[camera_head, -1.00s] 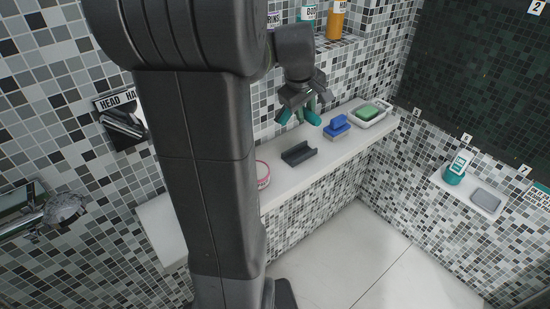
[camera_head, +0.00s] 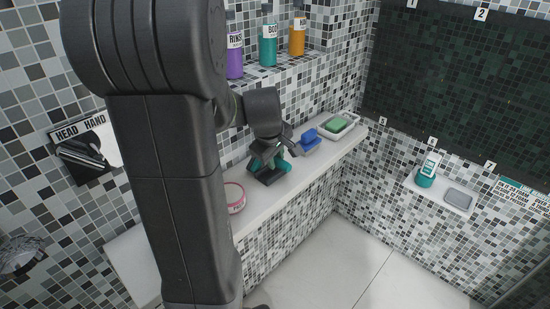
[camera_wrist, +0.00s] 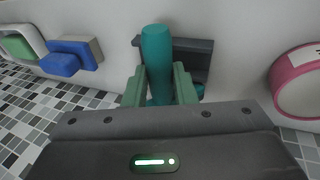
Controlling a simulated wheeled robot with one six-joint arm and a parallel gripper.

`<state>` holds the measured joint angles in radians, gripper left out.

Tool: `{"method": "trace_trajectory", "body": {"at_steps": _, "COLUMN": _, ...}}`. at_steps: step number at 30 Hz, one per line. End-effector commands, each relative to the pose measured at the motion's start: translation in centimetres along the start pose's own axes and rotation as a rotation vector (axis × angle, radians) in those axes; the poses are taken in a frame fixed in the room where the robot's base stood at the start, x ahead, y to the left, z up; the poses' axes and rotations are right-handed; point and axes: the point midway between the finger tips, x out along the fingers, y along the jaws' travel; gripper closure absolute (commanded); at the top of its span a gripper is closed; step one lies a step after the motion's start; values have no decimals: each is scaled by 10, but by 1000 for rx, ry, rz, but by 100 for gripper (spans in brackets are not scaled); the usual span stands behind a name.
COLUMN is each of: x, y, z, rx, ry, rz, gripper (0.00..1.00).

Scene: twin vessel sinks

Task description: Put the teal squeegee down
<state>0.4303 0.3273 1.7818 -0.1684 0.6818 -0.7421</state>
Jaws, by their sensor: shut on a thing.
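The teal squeegee (camera_wrist: 157,55) is between the green fingers of my gripper (camera_wrist: 160,88) in the wrist view, which are shut on its handle. In the head view the squeegee (camera_head: 283,164) shows as teal parts either side of my gripper (camera_head: 268,158), low over the white ledge. The dark grey holder (camera_wrist: 192,60) is right behind the handle in the wrist view. In the head view the holder (camera_head: 268,178) is just below my gripper and partly hidden by it. I cannot tell whether the squeegee touches the holder.
A blue sponge-like block (camera_head: 309,137) and a tray with a green soap (camera_head: 338,125) lie farther right along the ledge (camera_head: 290,192). A pink-rimmed round tin (camera_head: 234,196) is on the near side. Bottles (camera_head: 268,45) stand on a shelf above.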

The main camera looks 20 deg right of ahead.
Motion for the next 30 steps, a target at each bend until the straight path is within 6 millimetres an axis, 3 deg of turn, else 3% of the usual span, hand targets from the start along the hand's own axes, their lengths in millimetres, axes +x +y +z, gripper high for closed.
{"method": "trace_trajectory", "body": {"at_steps": 8, "x": 3, "y": -1, "z": 0, "rx": 0, "ry": 0, "rz": 0, "gripper": 100}}
{"method": "trace_trajectory", "body": {"at_steps": 9, "x": 2, "y": -1, "z": 0, "rx": 0, "ry": 0, "rz": 0, "gripper": 70}}
{"method": "trace_trajectory", "body": {"at_steps": 12, "x": 2, "y": -1, "z": 0, "rx": 0, "ry": 0, "rz": 0, "gripper": 54}}
{"method": "trace_trajectory", "body": {"at_steps": 23, "x": -3, "y": 1, "z": -1, "rx": 0, "ry": 0, "rz": 1, "gripper": 54}}
{"method": "trace_trajectory", "body": {"at_steps": 30, "x": -42, "y": 2, "z": -1, "rx": 0, "ry": 3, "rz": 5, "gripper": 54}}
